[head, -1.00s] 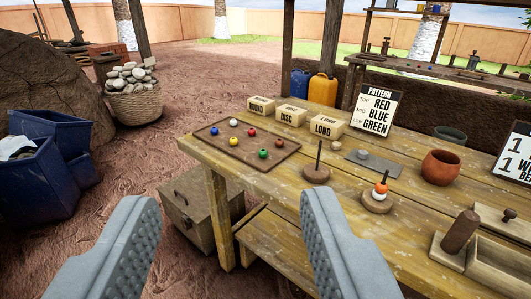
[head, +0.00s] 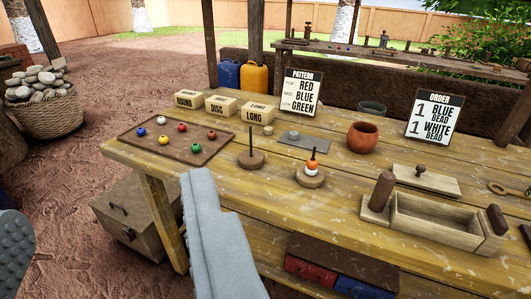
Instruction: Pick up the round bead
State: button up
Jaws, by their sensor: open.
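Several small beads sit apart on a flat brown tray (head: 150,151) at the left end of the wooden bench: a white bead (head: 161,120), blue bead (head: 141,131), red bead (head: 182,127), yellow bead (head: 163,140), green bead (head: 195,148) and brown bead (head: 211,135). They all look roundish and too small to tell shapes apart. An orange bead (head: 312,163) sits above a white bead (head: 311,170) on a peg stand (head: 310,180). My gripper (head: 108,200) is open and empty, its grey fingers spread wide in the foreground, in front of the bench's left end.
Boxes labelled ROUND (head: 189,99), DISC (head: 221,104) and LONG (head: 258,113) stand behind the tray. An empty peg stand (head: 251,160) is right of it. Pattern (head: 303,92) and order (head: 434,118) signs, a clay pot (head: 362,137) and an open wooden box (head: 435,222) are further right.

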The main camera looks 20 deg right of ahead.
aim_at(140, 131)
jog(key=i+z, duration=0.1)
jog(key=i, duration=0.55)
jog(key=i+j+z, duration=0.15)
jog(key=i, duration=0.55)
